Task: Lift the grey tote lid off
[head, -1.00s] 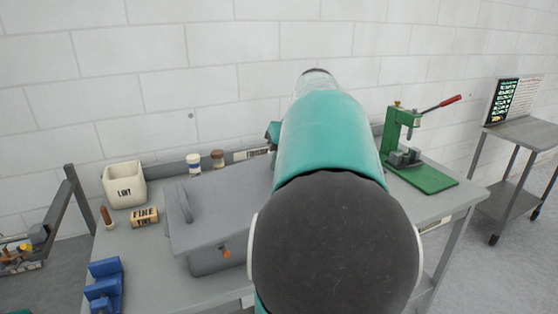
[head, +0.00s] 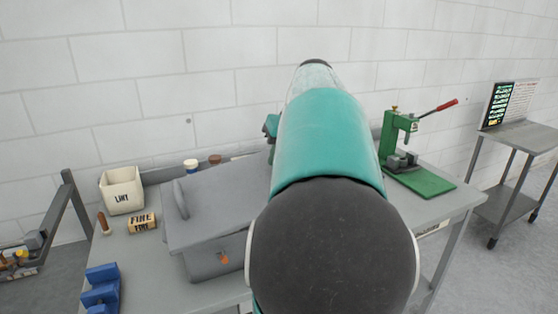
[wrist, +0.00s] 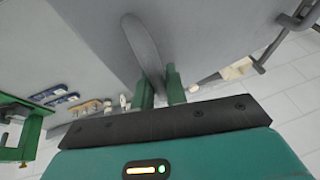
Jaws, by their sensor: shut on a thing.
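The grey tote (head: 205,265) stands on the grey bench, with an orange mark on its front. The flat grey lid (head: 228,208) sits over it, tilted, its far side raised. A bar handle (head: 181,199) at the lid's left shows clear of my gripper. In the wrist view, the green fingers of my gripper (wrist: 160,90) are closed on either side of a grey bar handle (wrist: 141,45) on the lid (wrist: 85,40).
A green press (head: 400,145) with a red-tipped lever stands at right. A white wall is behind.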

